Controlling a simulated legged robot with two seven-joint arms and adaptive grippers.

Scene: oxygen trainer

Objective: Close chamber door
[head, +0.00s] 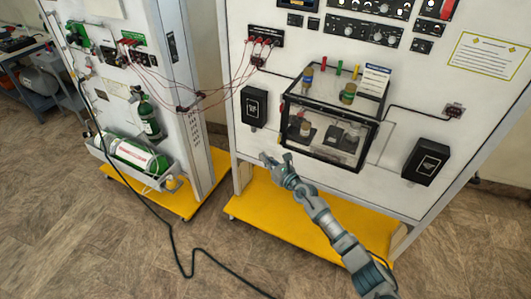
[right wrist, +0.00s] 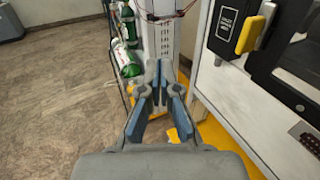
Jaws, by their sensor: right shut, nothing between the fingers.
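The chamber (head: 335,95) is a clear box with black edges, mounted on the white panel. Its black-framed front (head: 318,152) shows small bottles and blocks inside. I cannot tell whether the door is fully shut. My right gripper (head: 272,160) is below and left of the chamber, apart from it. In the right wrist view the fingers (right wrist: 160,84) are shut and empty. There, a black frame (right wrist: 285,88) with a yellow piece (right wrist: 248,36) at its upper left shows to the right of the fingers. My left gripper is not in view.
Black boxes (head: 254,107) and (head: 427,161) are on the panel either side of the chamber. A yellow base (head: 300,218) sits below. A second panel with green cylinders (head: 140,155) stands at left. A black cable (head: 175,250) lies on the open floor.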

